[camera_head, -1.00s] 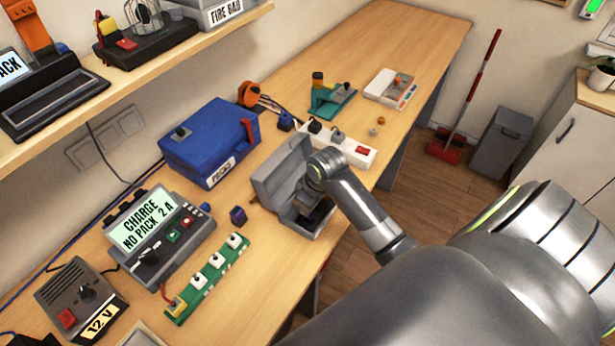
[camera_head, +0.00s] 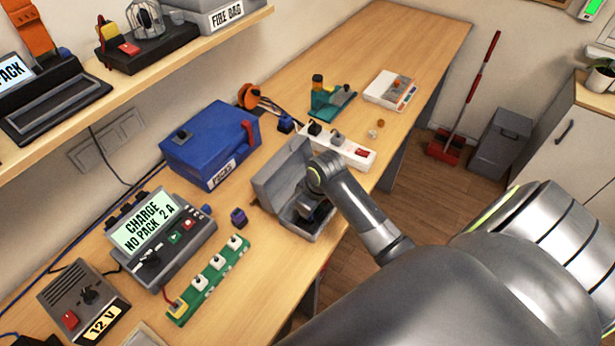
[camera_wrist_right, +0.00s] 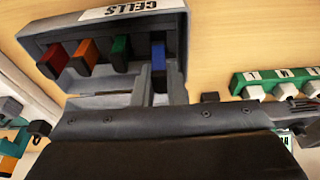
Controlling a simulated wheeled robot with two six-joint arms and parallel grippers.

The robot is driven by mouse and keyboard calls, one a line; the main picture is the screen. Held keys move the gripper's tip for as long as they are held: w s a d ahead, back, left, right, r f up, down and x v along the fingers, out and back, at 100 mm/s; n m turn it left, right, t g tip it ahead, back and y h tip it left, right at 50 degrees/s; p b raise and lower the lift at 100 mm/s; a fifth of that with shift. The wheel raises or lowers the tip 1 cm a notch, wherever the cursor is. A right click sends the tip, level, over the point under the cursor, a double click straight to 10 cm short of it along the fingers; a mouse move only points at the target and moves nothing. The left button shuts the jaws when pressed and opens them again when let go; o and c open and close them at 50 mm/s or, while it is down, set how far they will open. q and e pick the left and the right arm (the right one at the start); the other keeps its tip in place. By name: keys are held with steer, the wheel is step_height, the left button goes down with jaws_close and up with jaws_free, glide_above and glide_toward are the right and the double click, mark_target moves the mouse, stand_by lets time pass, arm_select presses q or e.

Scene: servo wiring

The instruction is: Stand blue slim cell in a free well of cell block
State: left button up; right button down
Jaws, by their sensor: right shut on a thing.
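A grey open case (camera_wrist_right: 108,38) labelled CELLS holds a red, an orange and a green cell in a row. A slim blue cell (camera_wrist_right: 158,62) shows at the end of that row, between the fingers of my right gripper (camera_wrist_right: 158,88). The right gripper is shut on it. I cannot tell whether the cell is clear of its slot. In the head view the case (camera_head: 268,190) stands on the bench, with my right gripper (camera_head: 309,210) down inside it, mostly hidden by my arm. I cannot surely pick out a separate cell block. My left gripper is out of view.
A green strip with white blocks (camera_head: 208,280) and a charger (camera_head: 160,238) lie left of the case. A blue box (camera_head: 210,145) stands behind, a white power strip (camera_head: 345,150) to the right. A small dark-blue piece (camera_head: 239,216) sits close by.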

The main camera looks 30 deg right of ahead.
steer(key=shift+p, duration=0.45)
stand_by(0.4)
steer(key=shift+s+b+x, duration=0.2)
steer(key=shift+b+x, duration=0.1)
steer(key=shift+x, duration=0.5)
steer(key=shift+s+b+x, duration=0.15)
steer(key=shift+b+x, duration=0.1)
steer(key=shift+x, duration=0.55)
steer(key=c, duration=1.4)
jaws_free()
steer(key=shift+d+f, duration=0.1)
steer(key=shift+d, duration=0.05)
steer(key=v, duration=1.7)
steer(key=shift+s+r+b, duration=0.1)
steer(key=shift+r+b, duration=0.1)
steer(key=shift+b, duration=0.2)
